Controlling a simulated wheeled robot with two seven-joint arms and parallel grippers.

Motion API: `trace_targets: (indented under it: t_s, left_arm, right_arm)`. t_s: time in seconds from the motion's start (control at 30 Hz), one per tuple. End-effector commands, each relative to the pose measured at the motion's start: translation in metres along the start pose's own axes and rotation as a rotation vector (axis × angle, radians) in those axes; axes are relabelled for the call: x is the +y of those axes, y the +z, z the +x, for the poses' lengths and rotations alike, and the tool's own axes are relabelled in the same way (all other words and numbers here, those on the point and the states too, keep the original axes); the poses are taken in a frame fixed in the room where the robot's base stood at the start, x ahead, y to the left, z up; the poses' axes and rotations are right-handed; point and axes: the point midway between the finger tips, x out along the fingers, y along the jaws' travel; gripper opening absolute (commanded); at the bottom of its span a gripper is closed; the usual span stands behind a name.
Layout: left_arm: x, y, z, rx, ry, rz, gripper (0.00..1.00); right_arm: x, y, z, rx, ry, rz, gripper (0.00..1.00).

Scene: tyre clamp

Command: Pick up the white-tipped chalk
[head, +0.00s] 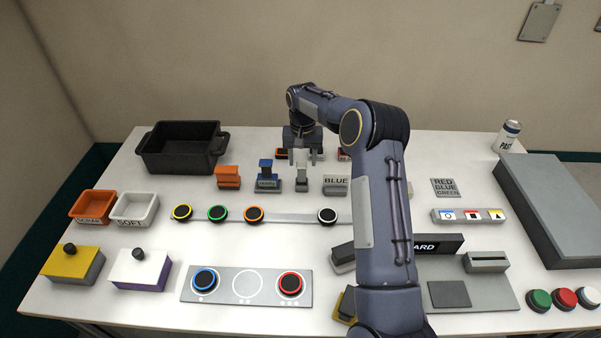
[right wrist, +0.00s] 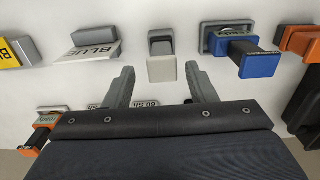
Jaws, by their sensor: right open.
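The white-tipped chalk (right wrist: 162,62) is a small grey block with a pale whitish end, standing between the blue block (right wrist: 252,57) and the grey block marked BLUE (right wrist: 95,45). In the head view the chalk (head: 302,172) stands in the back row of the table, partly overlapped by my right gripper (head: 302,152). In the right wrist view my right gripper (right wrist: 161,84) has its two fingers spread wide, with nothing between them. The chalk lies just beyond the fingertips, in line with the gap. My left gripper is not in view.
An orange block (head: 228,177) stands left of the blue one. A black bin (head: 182,148) stands at the back left. Orange (head: 92,206) and white trays (head: 135,208) are at the left. A rail with round buttons (head: 290,218) runs in front. My right arm hides part of the table.

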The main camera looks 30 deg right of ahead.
Motion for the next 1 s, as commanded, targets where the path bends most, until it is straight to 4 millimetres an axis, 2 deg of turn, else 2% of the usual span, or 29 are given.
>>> trace_targets:
  t_s: [0.17, 0.4, 0.67, 1.0]
  left_arm:
    - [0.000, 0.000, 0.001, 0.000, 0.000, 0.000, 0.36]
    - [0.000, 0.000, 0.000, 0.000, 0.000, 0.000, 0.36]
    - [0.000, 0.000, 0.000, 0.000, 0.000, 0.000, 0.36]
    - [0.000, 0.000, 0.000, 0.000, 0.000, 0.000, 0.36]
  right_arm:
    - [-0.001, 0.000, 0.017, -0.002, -0.001, -0.001, 0.51]
    - [-0.002, -0.002, 0.051, -0.002, -0.001, 0.000, 0.51]
    - [-0.002, -0.003, 0.056, 0.001, -0.002, 0.000, 0.51]
    - [-0.002, -0.003, 0.055, 0.001, -0.001, 0.000, 0.08]
